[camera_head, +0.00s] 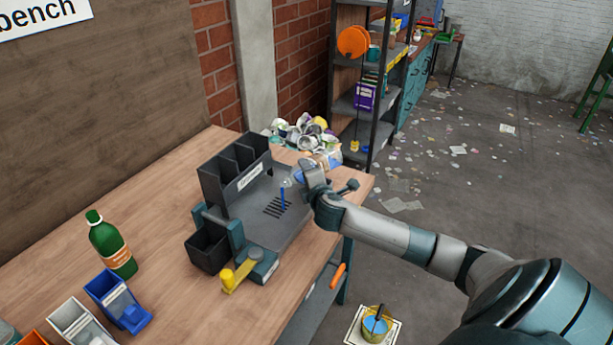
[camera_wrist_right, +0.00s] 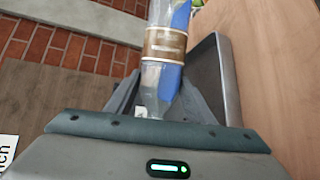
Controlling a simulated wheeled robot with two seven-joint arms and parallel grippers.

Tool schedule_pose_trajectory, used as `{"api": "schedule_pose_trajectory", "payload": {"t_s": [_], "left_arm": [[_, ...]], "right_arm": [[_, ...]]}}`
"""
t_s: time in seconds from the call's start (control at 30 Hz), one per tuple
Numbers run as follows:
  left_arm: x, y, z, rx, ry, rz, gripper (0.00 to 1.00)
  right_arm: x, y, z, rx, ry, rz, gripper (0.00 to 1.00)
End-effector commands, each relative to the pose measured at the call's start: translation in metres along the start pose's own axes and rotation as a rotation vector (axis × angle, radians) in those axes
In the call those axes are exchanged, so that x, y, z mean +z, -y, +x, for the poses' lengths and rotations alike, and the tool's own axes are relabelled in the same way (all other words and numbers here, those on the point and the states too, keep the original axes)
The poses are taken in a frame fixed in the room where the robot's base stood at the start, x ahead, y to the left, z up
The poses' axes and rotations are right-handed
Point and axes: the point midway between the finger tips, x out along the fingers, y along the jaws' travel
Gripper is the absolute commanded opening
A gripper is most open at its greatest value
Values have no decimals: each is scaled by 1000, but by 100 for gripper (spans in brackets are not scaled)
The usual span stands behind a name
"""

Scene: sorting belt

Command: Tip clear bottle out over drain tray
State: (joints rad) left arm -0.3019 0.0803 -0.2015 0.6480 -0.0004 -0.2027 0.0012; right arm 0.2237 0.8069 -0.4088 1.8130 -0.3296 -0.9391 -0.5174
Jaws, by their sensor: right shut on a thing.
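The clear bottle (camera_head: 297,177) lies tipped on its side above the drain tray (camera_head: 262,192), mouth toward the left. It has a brown label, and blue liquid lies along one side of it in the right wrist view (camera_wrist_right: 165,43). A thin blue stream (camera_head: 282,198) drops from the mouth to the tray's dark slots. My right gripper (camera_head: 312,178) is shut on the bottle and partly hides it; its fingers also show in the right wrist view (camera_wrist_right: 158,98). My left gripper is not in view.
A dark divided bin (camera_head: 233,168) stands behind the tray. A green bottle (camera_head: 110,243) and small bins (camera_head: 117,297) stand at left. Crumpled waste (camera_head: 305,134) lies beyond the bench.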

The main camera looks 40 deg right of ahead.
Motion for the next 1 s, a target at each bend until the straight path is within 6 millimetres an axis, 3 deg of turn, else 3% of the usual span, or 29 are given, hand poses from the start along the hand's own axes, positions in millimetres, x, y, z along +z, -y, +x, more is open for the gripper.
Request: {"api": "schedule_pose_trajectory", "payload": {"t_s": [0.07,0.13,0.5,1.0], "left_arm": [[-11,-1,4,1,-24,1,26],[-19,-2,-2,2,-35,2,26],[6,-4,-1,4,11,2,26],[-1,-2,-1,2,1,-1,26]], "right_arm": [[-1,3,1,11,9,-22,10],[-2,-6,-2,41,35,-96,10],[-4,-19,-9,125,110,-301,10],[-4,-20,-9,128,114,-308,10]]}}
